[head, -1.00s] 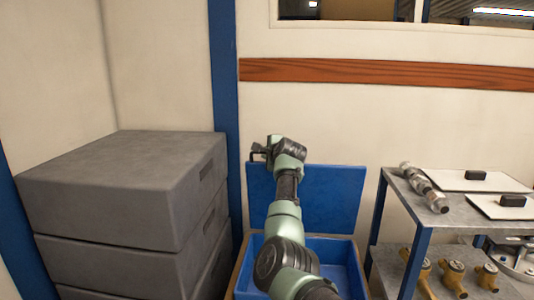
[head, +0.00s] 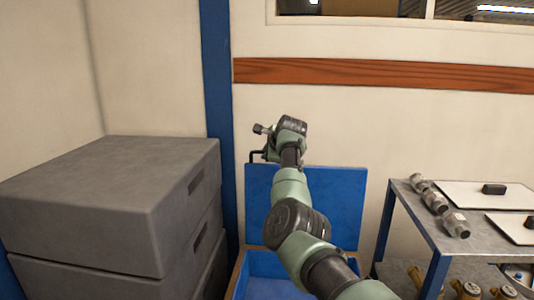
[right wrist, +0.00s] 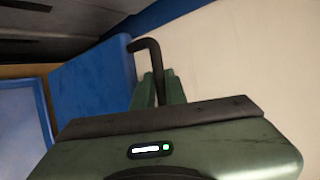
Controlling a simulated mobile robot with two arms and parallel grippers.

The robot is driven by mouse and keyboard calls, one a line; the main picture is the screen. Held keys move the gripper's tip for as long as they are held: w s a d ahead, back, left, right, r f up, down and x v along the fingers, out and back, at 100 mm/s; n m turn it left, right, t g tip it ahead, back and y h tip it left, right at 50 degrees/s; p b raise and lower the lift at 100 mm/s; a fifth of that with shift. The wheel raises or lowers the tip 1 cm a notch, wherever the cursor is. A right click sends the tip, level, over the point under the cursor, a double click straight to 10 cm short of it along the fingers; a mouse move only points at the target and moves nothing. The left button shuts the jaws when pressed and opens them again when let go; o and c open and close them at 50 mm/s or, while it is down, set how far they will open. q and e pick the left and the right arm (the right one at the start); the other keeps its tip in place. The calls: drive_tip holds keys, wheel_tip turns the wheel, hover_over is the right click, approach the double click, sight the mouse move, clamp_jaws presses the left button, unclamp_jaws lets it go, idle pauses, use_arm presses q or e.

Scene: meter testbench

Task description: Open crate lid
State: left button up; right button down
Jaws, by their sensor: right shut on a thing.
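The blue crate (head: 270,289) stands low in front of me, with its inside showing. Its blue lid (head: 335,206) stands up at the back of the crate, near the wall. A black bar handle (head: 252,155) sticks out at the lid's top left. My right gripper (head: 266,150) is at this handle, and its arm covers part of the lid and crate. In the right wrist view, the green fingers (right wrist: 158,90) are shut on the black handle (right wrist: 150,47), beside the lid (right wrist: 92,83). My left gripper does not show.
Stacked grey crates (head: 110,195) stand close on the left, by a blue post (head: 217,90). On the right is a metal shelf cart (head: 427,228) with meter parts and white plates. The wall is right behind the lid.

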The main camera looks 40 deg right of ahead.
drive_tip(key=c, duration=1.5)
unclamp_jaws()
drive_tip(key=shift+w+a+f, duration=0.1)
drive_tip(key=shift+f, duration=0.15)
drive_tip(key=shift+o, duration=0.2)
drive_tip(key=shift+w, duration=0.1)
drive_tip(key=shift+s+a+r+b, duration=0.2)
drive_tip(key=shift+s+r+b, duration=0.15)
drive_tip(key=shift+s+b, duration=0.3)
drive_tip(key=b+v, duration=0.3)
drive_tip(key=v, duration=0.3)
drive_tip(key=shift+r, duration=0.35)
drive_tip(key=shift+s, duration=0.1)
